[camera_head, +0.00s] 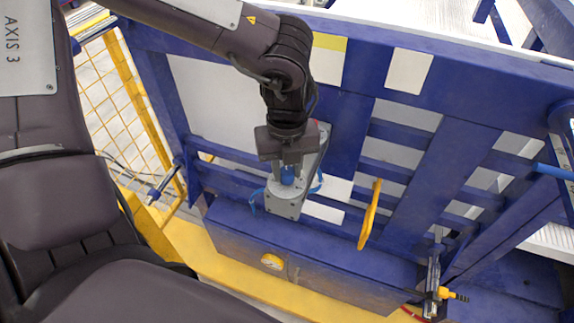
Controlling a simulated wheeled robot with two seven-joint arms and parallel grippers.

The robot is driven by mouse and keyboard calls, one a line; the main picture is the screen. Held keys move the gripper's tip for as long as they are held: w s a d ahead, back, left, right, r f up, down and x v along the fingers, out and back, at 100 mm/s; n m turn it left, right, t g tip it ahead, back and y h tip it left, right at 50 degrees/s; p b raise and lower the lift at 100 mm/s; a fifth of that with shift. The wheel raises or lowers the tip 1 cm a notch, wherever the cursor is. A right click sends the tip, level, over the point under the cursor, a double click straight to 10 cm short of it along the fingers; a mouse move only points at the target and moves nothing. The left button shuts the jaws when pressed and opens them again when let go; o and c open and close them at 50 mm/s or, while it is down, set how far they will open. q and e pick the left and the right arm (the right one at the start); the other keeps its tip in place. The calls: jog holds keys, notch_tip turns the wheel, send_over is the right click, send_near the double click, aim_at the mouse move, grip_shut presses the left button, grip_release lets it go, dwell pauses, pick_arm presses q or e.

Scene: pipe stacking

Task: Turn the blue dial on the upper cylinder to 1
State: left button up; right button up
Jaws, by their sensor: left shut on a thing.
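The blue dial (288,175) sits on top of a grey metal cylinder unit (286,197) with a flat bracket, on the blue frame near the middle of the head view. My left gripper (287,172) reaches down over the unit and is shut on the blue dial. The fingers hide part of the dial, and no number marking can be read. My right gripper does not show.
A blue frame with several crossbars (405,210) surrounds the unit. A yellow handle (369,215) stands to its right. A yellow-tipped fitting (446,293) is at the lower right.

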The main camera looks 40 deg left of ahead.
aim_at(287, 170)
pick_arm(q)
jog(key=shift+c, duration=0.2)
jog(key=shift+w+f+n+b, duration=0.15)
jog(key=shift+n+b, duration=0.25)
jog(key=shift+b, duration=0.45)
jog(key=n+b, duration=0.8)
jog(key=b, duration=0.2)
jog(key=shift+n, duration=0.3)
jog(key=shift+r+n+b, duration=0.2)
jog(key=shift+n+b, duration=2.1)
jog(key=shift+n, duration=0.1)
jog(key=o, duration=1)
notch_tip(287, 170, up, 8)
jog(key=shift+a+f+p, duration=0.1)
jog(key=shift+p, duration=0.4)
